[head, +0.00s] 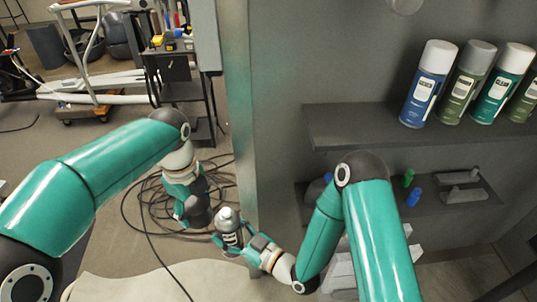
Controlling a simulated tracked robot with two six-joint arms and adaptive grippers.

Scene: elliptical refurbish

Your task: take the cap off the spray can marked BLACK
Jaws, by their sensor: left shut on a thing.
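A small dark spray can (232,239) with a pale label stands upright low in the middle of the head view. I cannot read the label at this size. Its top (226,215) is light grey and rounded, with a small knob that looks like a bare nozzle. My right gripper (230,246) is closed around the can's body. My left gripper (195,207) is just up and left of the can, shut on a dark cylinder that looks like the cap (198,213). The cap appears apart from the can; the fingers partly hide it.
Several spray cans, including a blue one (424,85), stand on the upper shelf (350,128) at right. Small green and blue items lie on the lower shelf. A grey wall edge (238,120) rises behind the can. Black cable (145,205) is coiled on the floor.

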